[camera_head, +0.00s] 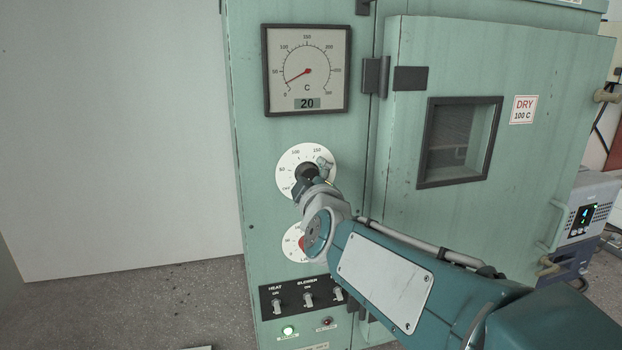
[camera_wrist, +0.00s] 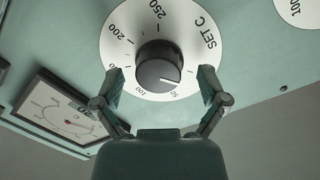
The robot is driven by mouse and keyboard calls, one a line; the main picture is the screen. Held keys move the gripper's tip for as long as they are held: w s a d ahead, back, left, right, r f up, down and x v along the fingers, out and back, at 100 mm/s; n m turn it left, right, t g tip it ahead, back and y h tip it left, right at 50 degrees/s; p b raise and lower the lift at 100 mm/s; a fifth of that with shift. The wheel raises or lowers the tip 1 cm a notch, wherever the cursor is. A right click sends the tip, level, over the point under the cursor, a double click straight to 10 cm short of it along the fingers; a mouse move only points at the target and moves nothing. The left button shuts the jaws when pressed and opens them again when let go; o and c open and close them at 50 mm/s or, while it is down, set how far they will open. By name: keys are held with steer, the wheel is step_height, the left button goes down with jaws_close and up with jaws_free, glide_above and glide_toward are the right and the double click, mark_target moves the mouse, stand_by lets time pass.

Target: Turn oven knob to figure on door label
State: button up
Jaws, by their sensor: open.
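The green oven has a black knob (camera_wrist: 158,66) on a white "SET C" dial (camera_wrist: 204,58), and the dial also shows in the head view (camera_head: 288,160). In the wrist view a pale line on the knob points near the 50 mark, short of 100. The door label (camera_head: 523,110) reads "DRY 100 C". My gripper (camera_wrist: 160,86) is open, with one finger on each side of the knob and visible gaps between. In the head view my gripper (camera_head: 312,175) is in front of the dial and hides part of the knob.
A temperature gauge (camera_head: 306,70) above the dial shows 20 on its display. A second dial (camera_head: 291,243) sits below, partly behind my arm. A black switch panel (camera_head: 290,296) is lower down. The oven door (camera_head: 425,140) with its window is at the right.

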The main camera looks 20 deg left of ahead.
steer(key=shift+w+a, duration=0.25)
steer(key=shift+a, duration=0.05)
steer(key=shift+d, duration=0.2)
steer(key=c, duration=1.2)
steer(key=shift+o, duration=0.2)
